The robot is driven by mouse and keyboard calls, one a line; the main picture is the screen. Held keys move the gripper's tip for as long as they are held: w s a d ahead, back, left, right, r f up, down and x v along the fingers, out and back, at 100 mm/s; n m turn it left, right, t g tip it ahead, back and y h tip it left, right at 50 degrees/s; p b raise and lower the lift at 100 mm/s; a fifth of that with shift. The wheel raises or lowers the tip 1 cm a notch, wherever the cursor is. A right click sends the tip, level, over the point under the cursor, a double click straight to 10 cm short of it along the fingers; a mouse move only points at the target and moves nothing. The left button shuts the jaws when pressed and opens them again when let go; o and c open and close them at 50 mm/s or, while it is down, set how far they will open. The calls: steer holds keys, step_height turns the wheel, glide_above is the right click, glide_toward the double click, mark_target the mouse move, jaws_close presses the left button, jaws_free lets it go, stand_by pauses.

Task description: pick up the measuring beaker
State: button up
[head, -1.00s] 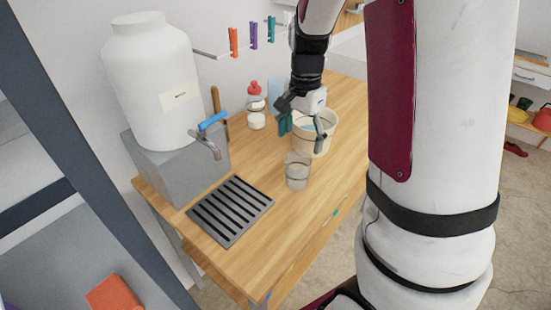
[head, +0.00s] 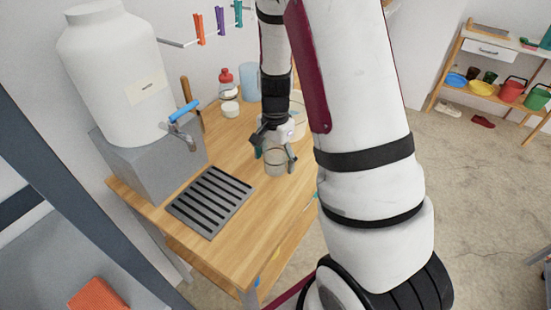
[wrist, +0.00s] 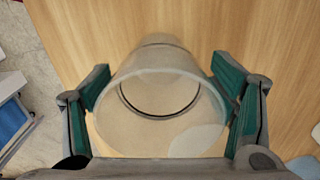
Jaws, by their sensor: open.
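The measuring beaker (head: 275,163) is a clear, see-through cup standing upright on the wooden table (head: 225,155). In the wrist view the beaker (wrist: 158,92) fills the middle, and I look down into its round mouth. My gripper (head: 275,160) is at the beaker from above, with its fingers on either side of it. In the wrist view my gripper's teal finger pads (wrist: 165,85) are open and flank the beaker's left and right sides. I cannot tell whether either pad touches it.
A white bucket (head: 297,122) stands close behind the beaker, partly hidden by my arm. A black drain grate (head: 211,201) lies to the left, below the tap (head: 180,132) of a large white tank (head: 115,75). A red-topped bottle (head: 227,84) stands behind.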

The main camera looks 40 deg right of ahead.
steer(key=shift+f, duration=0.55)
steer(key=c, duration=0.8)
steer(key=shift+r, duration=0.1)
